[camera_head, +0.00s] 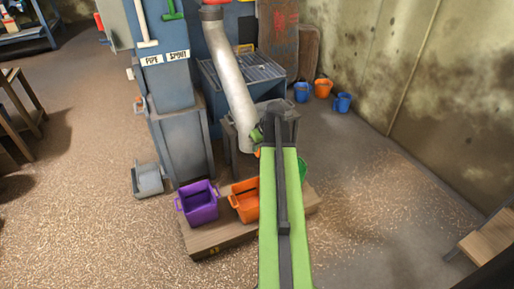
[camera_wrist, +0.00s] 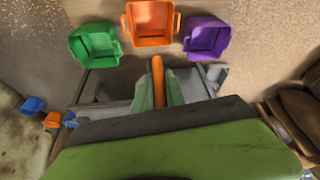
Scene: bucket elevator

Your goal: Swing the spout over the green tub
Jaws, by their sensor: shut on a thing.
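My gripper (camera_head: 257,143) is at that end; in the wrist view my gripper (camera_wrist: 158,88) is shut on an orange handle (camera_wrist: 158,72). The green tub (camera_head: 303,168) is almost hidden behind my arm in the head view. In the wrist view the green tub (camera_wrist: 95,45) is at left, the orange tub (camera_wrist: 151,22) in the middle, and the purple tub (camera_wrist: 206,40) at right. The spout's mouth is hidden.
The tubs stand on a low wooden platform (camera_head: 215,240). A blue cabinet (camera_head: 165,85) bears PIPE and SPOUT labels under a white and a green lever. A grey scoop (camera_head: 148,179) lies left. Small buckets (camera_head: 323,88) stand at the back wall.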

